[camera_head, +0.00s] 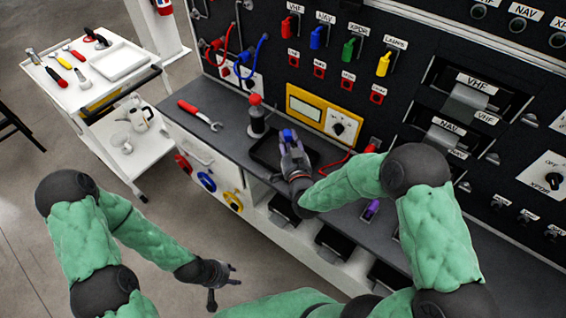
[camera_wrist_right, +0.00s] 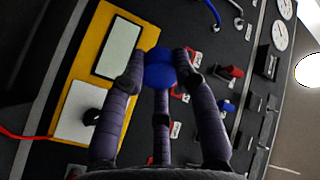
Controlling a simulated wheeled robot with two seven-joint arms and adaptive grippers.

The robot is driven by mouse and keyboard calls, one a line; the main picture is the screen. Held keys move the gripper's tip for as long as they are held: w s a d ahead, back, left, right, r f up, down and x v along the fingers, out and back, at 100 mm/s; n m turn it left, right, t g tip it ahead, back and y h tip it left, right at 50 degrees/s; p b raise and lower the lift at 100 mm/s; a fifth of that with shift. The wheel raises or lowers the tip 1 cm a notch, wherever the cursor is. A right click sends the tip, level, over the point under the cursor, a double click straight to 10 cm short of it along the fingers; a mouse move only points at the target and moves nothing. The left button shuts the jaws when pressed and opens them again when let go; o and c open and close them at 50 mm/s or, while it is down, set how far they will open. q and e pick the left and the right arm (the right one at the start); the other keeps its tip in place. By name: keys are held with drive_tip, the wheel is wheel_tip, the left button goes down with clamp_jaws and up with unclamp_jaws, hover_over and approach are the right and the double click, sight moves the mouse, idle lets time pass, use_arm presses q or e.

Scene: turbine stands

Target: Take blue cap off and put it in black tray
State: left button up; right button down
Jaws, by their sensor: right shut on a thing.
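My right gripper (camera_head: 290,148) is over the black tray (camera_head: 264,158) on the grey bench and shut on a blue cap (camera_head: 288,135). In the right wrist view the blue cap (camera_wrist_right: 158,70) sits between the fingertips of my right gripper (camera_wrist_right: 160,80). The hand hides part of the tray, and the height of the cap above it is hard to tell. My left gripper (camera_head: 225,280) is open and empty, low over the floor in front of the bench.
A red-topped black post (camera_head: 256,118) stands just left of the tray. A red-handled wrench (camera_head: 200,115) lies further left. A yellow meter (camera_head: 318,112) is behind the tray, with a red cable (camera_head: 338,162) to its right. A white cart (camera_head: 85,75) stands at the left.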

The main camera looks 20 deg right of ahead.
drive_tip(key=shift+w+a+f+b, duration=0.1)
drive_tip(key=shift+w+a+b, duration=0.15)
drive_tip(key=shift+w+b, duration=0.45)
drive_tip(key=shift+f+b, duration=1.6)
drive_tip(key=shift+f, duration=1.3)
drive_tip(key=c, duration=0.9)
unclamp_jaws()
drive_tip(key=shift+o, duration=0.2)
drive_tip(key=s, duration=1.2)
drive_tip(key=shift+a, duration=0.3)
